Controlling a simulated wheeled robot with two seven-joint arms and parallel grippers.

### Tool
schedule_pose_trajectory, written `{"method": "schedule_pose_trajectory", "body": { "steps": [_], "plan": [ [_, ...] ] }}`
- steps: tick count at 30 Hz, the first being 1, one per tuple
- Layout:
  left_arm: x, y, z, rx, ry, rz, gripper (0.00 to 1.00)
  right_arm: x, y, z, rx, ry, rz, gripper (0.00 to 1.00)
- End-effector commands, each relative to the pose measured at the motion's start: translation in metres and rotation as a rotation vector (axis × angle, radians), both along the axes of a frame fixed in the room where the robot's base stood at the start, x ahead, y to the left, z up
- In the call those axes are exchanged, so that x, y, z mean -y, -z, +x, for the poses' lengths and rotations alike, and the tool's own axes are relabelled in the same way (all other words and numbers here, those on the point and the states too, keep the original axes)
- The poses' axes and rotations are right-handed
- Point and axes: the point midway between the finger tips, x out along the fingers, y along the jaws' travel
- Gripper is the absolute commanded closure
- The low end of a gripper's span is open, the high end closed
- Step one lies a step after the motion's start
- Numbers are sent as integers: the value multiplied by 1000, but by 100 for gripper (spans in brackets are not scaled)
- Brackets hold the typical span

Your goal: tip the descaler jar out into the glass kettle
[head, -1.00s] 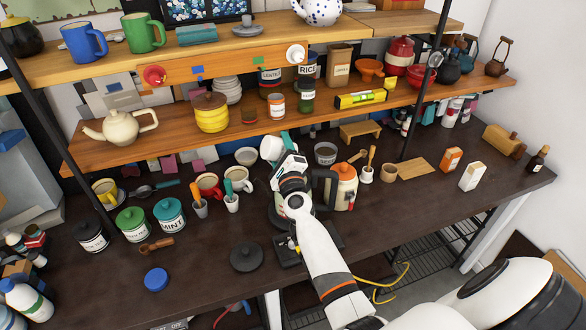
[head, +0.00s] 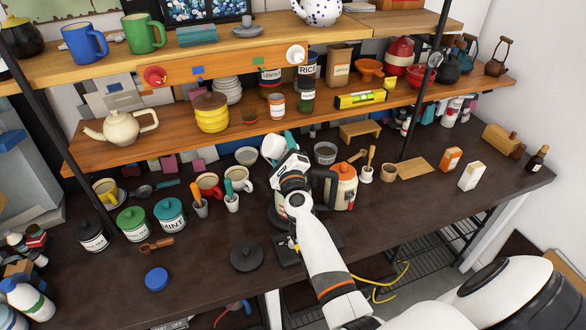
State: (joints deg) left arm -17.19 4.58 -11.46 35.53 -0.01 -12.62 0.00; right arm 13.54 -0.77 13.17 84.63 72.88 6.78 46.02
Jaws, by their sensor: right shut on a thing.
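My right gripper (head: 283,156) is shut on a white jar (head: 271,148), the descaler jar as far as I can tell. It holds the jar tilted above the counter. The jar's mouth and contents cannot be made out. The glass kettle (head: 277,216) appears to stand below, mostly hidden behind my right forearm. A dark handle (head: 321,187) shows to the right of the arm. Whether anything is falling from the jar cannot be seen. My left gripper is not in view.
A blue lid (head: 156,279) and a black lid (head: 247,256) lie on the dark counter (head: 200,260). Mugs, small pots and a grey bowl (head: 325,153) stand nearby. The wooden shelf (head: 180,146) is close behind the jar.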

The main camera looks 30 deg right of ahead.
Motion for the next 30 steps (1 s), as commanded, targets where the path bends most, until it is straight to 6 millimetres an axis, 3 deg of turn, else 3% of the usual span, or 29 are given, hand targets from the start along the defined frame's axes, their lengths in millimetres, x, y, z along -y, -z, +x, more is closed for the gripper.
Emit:
{"method": "schedule_pose_trajectory", "body": {
  "steps": [30],
  "plan": [
    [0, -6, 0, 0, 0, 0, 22, 5, -3, -1, 28, 0, 109, 72]
  ]
}}
